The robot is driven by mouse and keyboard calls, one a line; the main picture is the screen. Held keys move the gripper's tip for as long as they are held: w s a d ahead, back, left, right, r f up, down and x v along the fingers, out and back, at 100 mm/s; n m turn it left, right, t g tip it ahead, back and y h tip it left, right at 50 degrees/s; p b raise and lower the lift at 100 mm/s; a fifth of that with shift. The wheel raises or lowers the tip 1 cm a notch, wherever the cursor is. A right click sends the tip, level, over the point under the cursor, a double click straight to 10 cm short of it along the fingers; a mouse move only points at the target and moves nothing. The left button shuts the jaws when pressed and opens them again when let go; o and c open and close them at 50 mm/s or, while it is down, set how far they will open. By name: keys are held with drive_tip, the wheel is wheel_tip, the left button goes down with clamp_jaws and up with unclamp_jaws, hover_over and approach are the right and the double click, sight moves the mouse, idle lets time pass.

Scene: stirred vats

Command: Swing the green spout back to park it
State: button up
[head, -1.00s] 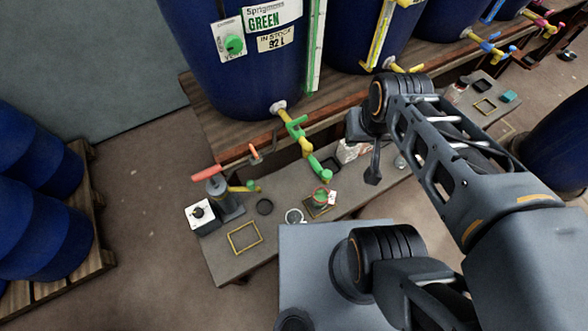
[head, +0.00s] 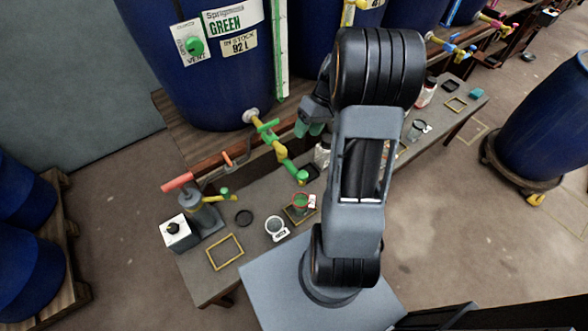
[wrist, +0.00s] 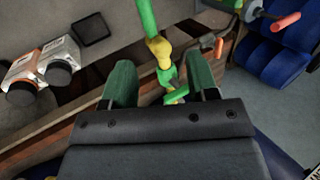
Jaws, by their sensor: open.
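The green spout (head: 288,168) hangs from the yellow-and-green tap (head: 262,130) at the foot of the blue vat labelled GREEN (head: 228,75). My gripper (head: 309,128) is above and right of the tap, partly hidden by my arm. In the wrist view, my gripper (wrist: 161,82) is open, with green fingers on either side of the yellow joint. The green spout (wrist: 147,18) runs upward from there; contact cannot be told.
A pump with a red handle (head: 177,182) stands left on the grey bench (head: 200,284). A white-labelled dish (head: 276,228) and a yellow frame (head: 225,252) lie nearby. More vats and taps line the right.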

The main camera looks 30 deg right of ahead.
drive_tip(key=y, duration=0.1)
approach(293, 170)
drive_tip(key=x, duration=0.6)
drive_tip(key=w+b+x, duration=0.1)
drive_tip(key=x, duration=0.2)
drive_tip(key=shift+d+f, duration=0.3)
drive_tip(key=shift+f, duration=0.1)
drive_tip(key=shift+c, duration=0.3)
clamp_jaws()
